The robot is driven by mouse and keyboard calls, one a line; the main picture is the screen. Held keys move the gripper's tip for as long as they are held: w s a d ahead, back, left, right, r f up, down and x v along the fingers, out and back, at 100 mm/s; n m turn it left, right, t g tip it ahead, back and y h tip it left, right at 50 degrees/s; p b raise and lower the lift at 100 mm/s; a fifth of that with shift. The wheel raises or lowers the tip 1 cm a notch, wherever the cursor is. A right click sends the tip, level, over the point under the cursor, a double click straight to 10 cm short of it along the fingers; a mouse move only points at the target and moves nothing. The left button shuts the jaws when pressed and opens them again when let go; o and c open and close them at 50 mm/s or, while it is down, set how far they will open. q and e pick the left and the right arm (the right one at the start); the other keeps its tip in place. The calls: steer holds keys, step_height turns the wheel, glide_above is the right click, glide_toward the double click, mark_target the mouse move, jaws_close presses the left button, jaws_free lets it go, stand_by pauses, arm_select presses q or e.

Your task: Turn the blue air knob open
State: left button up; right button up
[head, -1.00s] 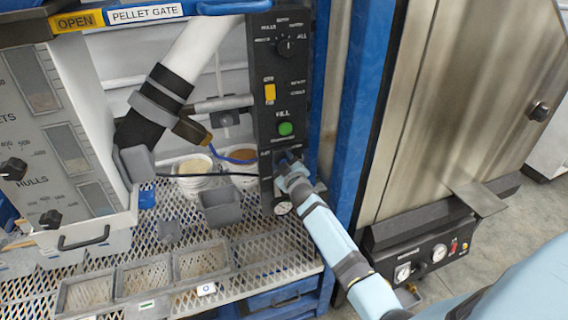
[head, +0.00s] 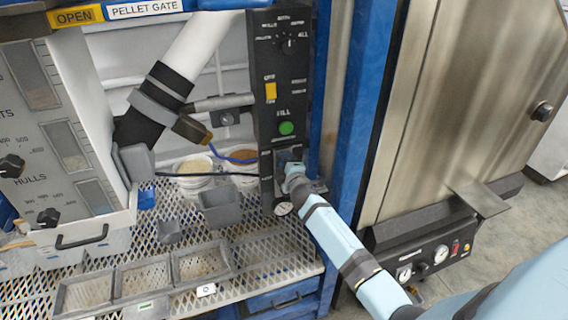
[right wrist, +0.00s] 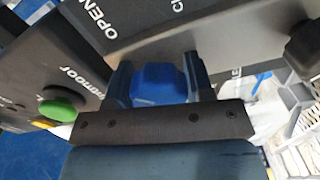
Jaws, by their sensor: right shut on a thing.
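The blue air knob (right wrist: 160,82) sits between the two fingers of my right gripper in the right wrist view. My right gripper (head: 287,160) is shut on it at the lower part of the black control panel (head: 265,105). In the head view the gripper mostly hides the knob. The word "OPEN" is printed on the panel face near the knob in the right wrist view. My left gripper is not in view.
A green button (head: 286,128) and a yellow switch (head: 271,90) are above the knob. A round gauge (head: 283,208) is just below my gripper. A blue post (head: 357,130) stands close on the right. Grey trays (head: 142,280) rest on the mesh shelf at lower left.

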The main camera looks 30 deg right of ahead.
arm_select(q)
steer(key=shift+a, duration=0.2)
arm_select(e)
steer(key=shift+f, duration=0.1)
steer(key=o, duration=0.9)
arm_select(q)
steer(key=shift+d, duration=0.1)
arm_select(e)
steer(key=shift+o, duration=0.2)
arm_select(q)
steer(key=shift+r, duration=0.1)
